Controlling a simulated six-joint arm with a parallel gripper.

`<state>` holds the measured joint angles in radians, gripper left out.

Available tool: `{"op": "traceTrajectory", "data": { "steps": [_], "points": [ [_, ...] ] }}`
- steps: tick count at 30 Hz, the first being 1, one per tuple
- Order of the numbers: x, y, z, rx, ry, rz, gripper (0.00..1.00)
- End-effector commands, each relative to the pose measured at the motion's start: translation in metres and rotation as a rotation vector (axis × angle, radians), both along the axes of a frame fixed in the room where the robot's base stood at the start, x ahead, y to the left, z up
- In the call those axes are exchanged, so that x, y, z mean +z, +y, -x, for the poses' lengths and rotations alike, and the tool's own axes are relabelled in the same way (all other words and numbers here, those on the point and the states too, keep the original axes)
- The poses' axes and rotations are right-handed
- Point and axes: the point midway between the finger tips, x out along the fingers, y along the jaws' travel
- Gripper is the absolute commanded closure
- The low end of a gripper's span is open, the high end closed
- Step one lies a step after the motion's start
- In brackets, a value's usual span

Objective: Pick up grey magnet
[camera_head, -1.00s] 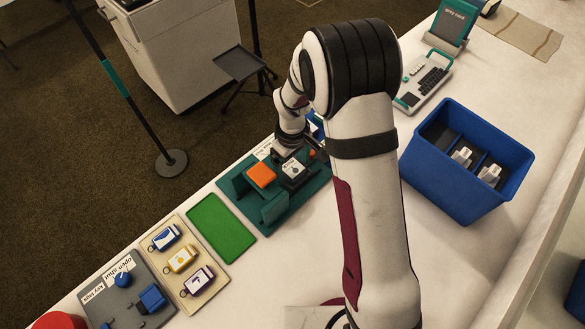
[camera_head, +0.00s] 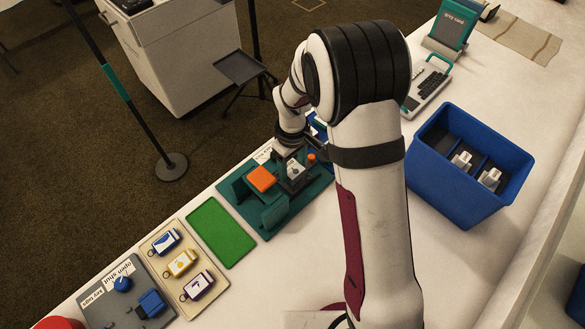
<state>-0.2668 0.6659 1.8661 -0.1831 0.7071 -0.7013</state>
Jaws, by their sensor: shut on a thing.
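A teal tray (camera_head: 240,198) stands on the white table, left of my arm. An orange block (camera_head: 262,178) sits in it. At the tray's right part is a small pale grey piece with a dark mark, which appears to be the grey magnet (camera_head: 295,169). My gripper (camera_head: 291,171) reaches down over the tray and is shut on that piece. My wrist and the dark jaws hide part of the magnet, and I cannot tell whether it is clear of the tray.
A small orange knob (camera_head: 311,158) is close to the gripper's right. A green mat (camera_head: 221,233), a beige board (camera_head: 184,268) with several tags and a grey board (camera_head: 125,298) lie left. A blue bin (camera_head: 460,195) with grey pieces stands right, a keyboard device (camera_head: 428,84) behind.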

Motion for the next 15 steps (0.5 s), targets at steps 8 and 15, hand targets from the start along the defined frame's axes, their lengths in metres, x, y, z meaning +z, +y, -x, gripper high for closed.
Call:
{"op": "traceTrajectory", "data": {
  "steps": [8, 15],
  "points": [
    [0.045, -0.032, 0.008, -0.005, -0.002, -0.001, 0.94],
    [0.078, -0.087, 0.024, -0.006, -0.003, 0.0, 0.94]
  ]
}}
